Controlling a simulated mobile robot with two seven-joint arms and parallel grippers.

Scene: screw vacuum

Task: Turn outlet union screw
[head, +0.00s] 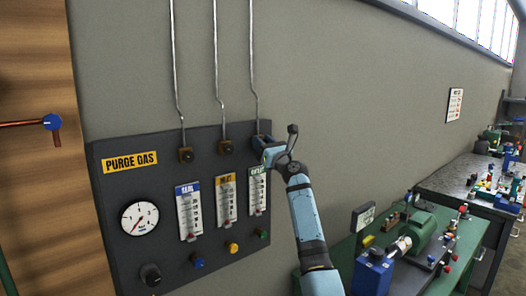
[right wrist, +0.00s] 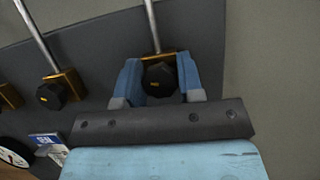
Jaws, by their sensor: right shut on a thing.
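The outlet union screw is a dark knob (right wrist: 160,78) on a brass fitting at the lower end of the rightmost thin metal pipe, above the green-topped flowmeter (head: 257,190). My right gripper (head: 263,146) reaches it from the right in the head view and covers most of it. In the right wrist view, the blue fingers (right wrist: 158,90) stand on either side of the knob, shut on it. Two similar dark screws on brass fittings, the middle one (head: 225,147) and the left one (head: 186,155), stand free to the left. My left gripper is not in view.
The dark purge gas panel (head: 115,200) carries a round gauge (head: 139,218), several flowmeters and coloured knobs. A green bench (head: 345,255) with a green and blue machine stands to the right. A wooden surface (head: 35,180) borders the panel's left.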

